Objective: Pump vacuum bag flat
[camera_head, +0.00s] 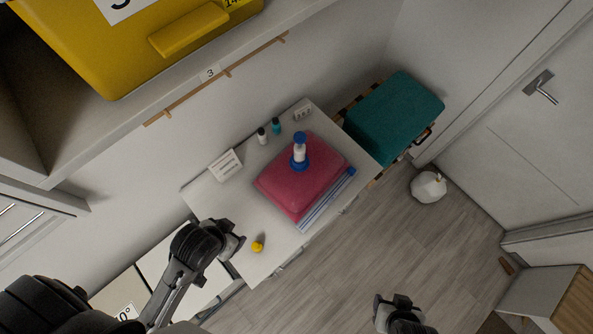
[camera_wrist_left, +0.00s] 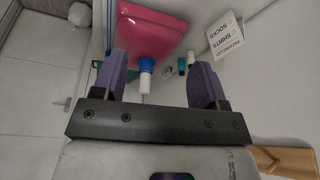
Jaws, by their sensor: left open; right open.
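A puffed pink-red vacuum bag (camera_head: 284,190) lies on a white table, with a clear, blue-edged strip (camera_head: 328,201) along its front side. A blue-and-white pump (camera_head: 299,153) stands upright on top of the bag. Both the bag (camera_wrist_left: 150,30) and the pump (camera_wrist_left: 145,76) show in the left wrist view, the pump between the finger tips in the picture but apart from them. My left gripper (camera_wrist_left: 158,62) is open and empty; in the head view it is over the table's near left end. My right gripper (camera_head: 393,302) is open and empty at the bottom, over the floor.
Two small bottles, white (camera_head: 262,136) and teal (camera_head: 276,126), stand behind the bag near a packing-list card (camera_head: 225,165). A small yellow object (camera_head: 257,247) lies near the table's front left. A teal suitcase (camera_head: 392,115) is at right, a yellow bin (camera_head: 120,50) on the shelf.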

